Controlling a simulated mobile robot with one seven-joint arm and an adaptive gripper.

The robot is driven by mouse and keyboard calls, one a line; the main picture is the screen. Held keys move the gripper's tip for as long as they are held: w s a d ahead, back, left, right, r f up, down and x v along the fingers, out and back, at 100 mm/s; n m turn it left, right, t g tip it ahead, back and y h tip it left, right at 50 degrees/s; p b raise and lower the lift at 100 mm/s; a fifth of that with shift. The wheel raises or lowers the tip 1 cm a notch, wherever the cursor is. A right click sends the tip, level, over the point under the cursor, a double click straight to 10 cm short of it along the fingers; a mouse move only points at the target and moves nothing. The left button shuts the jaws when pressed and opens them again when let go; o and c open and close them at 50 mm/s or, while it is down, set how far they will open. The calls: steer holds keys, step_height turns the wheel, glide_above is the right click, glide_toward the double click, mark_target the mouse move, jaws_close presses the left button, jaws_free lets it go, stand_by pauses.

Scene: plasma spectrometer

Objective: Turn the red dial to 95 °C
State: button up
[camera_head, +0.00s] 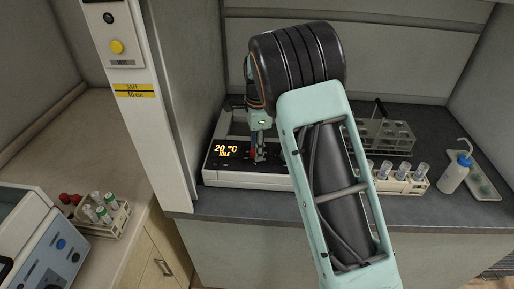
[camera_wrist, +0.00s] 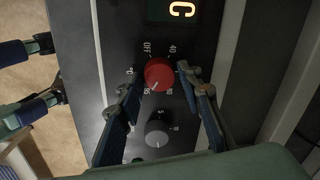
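The red dial (camera_wrist: 159,74) sits on the dark panel of the hot plate in the wrist view, with a pale mark toward its lower left. Labels OFF and 40 show above it; the lower labels are too small to read surely. My gripper (camera_wrist: 160,80) is open, one finger left and one right of the dial, with gaps visible. In the head view, my gripper (camera_head: 257,150) is lowered over the hot plate (camera_head: 222,176) and mostly hides the dial. The display (camera_head: 226,151) reads 20 °C and IDLE.
A smaller grey knob (camera_wrist: 157,133) lies below the red dial, between the fingers. A tube rack (camera_head: 418,184), a wash bottle (camera_head: 455,174) and a tray (camera_head: 484,182) stand to the right. A pillar (camera_head: 150,110) rises close left of the hot plate.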

steer(key=shift+o, duration=0.9)
step_height(320, 180, up, 12)
steer(key=shift+s, duration=0.35)
steer(key=shift+d, duration=0.1)
